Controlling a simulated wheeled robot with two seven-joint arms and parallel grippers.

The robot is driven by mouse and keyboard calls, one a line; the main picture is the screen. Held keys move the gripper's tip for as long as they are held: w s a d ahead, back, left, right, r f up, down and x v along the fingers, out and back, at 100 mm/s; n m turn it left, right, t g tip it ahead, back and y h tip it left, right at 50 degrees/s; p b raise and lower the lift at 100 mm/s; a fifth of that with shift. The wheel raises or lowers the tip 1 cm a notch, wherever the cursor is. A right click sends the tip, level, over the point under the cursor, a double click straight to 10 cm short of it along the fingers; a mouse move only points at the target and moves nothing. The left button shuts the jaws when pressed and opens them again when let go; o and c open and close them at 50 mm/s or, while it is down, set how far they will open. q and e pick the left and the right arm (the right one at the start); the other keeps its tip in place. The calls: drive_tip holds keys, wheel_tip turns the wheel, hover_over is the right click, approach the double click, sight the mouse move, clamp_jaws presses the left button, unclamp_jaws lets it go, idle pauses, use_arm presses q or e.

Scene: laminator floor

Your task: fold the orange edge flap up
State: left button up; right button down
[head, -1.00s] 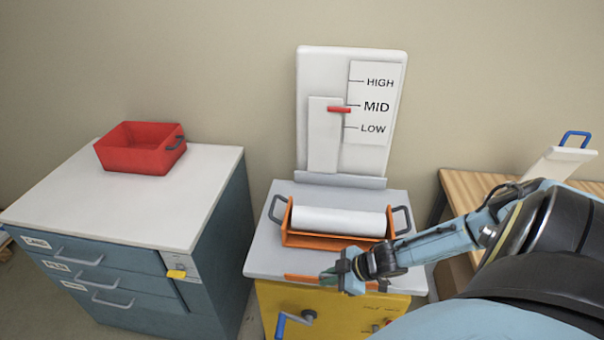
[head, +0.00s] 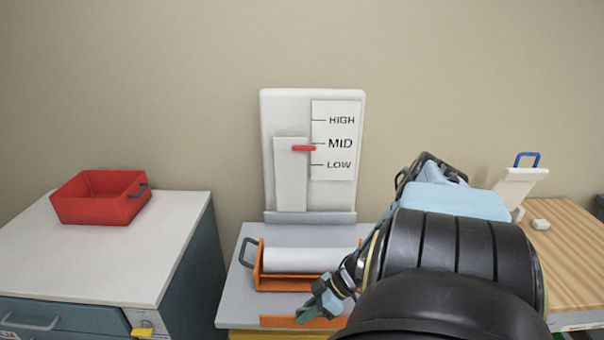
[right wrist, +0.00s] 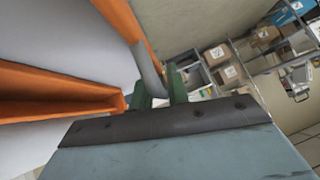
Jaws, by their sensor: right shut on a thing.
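The orange edge flap (head: 282,322) is a flat strip at the front edge of the grey machine top. Its face shows as a broad band, tilted up from the front edge; its exact angle is hard to tell. My right gripper (head: 320,299) is at its right part. In the right wrist view, the green fingers (right wrist: 160,92) are shut around a grey bar (right wrist: 150,68) that joins an orange strip (right wrist: 127,22), seemingly the flap's grip. My right arm hides the flap's right end. My left gripper is out of view.
An orange cradle (head: 285,284) with a white roll (head: 305,260) sits just behind the flap. A white panel (head: 292,150) with a red slider stands behind. A red bin (head: 98,198) rests on the left cabinet. A wooden table (head: 575,255) is at right.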

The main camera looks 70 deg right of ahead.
drive_tip(key=shift+s+a+f, duration=0.1)
drive_tip(key=shift+s+a, duration=0.1)
drive_tip(key=shift+a, duration=0.2)
drive_tip(key=c, duration=1.5)
unclamp_jaws()
drive_tip(key=shift+d, duration=0.2)
drive_tip(key=p+v, duration=0.1)
drive_tip(key=v, duration=1.2)
drive_tip(key=shift+s+r+p, duration=0.15)
drive_tip(key=shift+r+p, duration=0.05)
drive_tip(key=shift+p, duration=0.2)
drive_tip(key=shift+c, duration=0.5)
